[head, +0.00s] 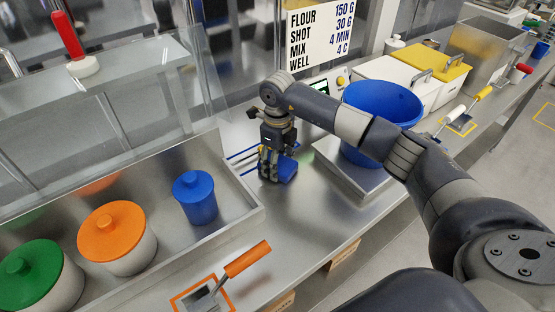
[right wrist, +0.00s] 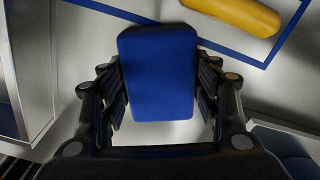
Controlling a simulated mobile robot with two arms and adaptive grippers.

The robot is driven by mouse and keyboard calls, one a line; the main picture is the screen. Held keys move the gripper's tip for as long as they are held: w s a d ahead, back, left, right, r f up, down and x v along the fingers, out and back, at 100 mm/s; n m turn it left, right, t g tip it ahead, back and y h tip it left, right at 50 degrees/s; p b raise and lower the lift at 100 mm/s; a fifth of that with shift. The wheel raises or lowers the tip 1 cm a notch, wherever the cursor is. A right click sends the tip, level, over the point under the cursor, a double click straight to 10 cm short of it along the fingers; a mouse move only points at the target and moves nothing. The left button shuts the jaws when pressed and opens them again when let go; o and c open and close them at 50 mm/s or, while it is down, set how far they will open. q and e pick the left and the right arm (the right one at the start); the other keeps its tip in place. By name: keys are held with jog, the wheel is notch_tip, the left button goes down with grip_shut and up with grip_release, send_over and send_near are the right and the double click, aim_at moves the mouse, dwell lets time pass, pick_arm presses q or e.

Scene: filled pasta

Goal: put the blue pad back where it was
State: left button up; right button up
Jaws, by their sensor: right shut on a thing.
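The blue pad (head: 289,169) is between the fingers of my right gripper (head: 271,173), low over the steel counter. In the right wrist view the pad (right wrist: 158,75) fills the space between the two fingers, which are shut on its sides. I cannot tell whether the pad touches the counter. A blue outline (head: 238,156) is marked on the counter beside the gripper, partly hidden by it; its line (right wrist: 110,10) also passes at the top of the right wrist view. My left gripper is not in view.
A steel trough with green, orange and blue (head: 195,197) lidded canisters is at the left. A blue bucket (head: 378,105) stands on a steel platform (head: 350,178) at the right. An orange-handled tool (head: 247,259) lies in front. A yellow rounded object (right wrist: 236,13) lies near the blue line.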

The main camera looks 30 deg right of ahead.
jog(key=o, duration=1)
jog(key=shift+f, duration=0.1)
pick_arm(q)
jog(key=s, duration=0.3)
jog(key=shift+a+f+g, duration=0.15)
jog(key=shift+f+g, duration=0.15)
pick_arm(e)
jog(key=shift+o, duration=0.2)
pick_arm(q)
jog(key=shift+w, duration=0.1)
pick_arm(e)
jog(key=shift+r, duration=0.3)
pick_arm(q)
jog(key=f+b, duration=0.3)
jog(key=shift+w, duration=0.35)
pick_arm(e)
notch_tip(320, 180, up, 12)
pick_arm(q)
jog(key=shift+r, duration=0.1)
pick_arm(e)
jog(key=shift+f, duration=0.1)
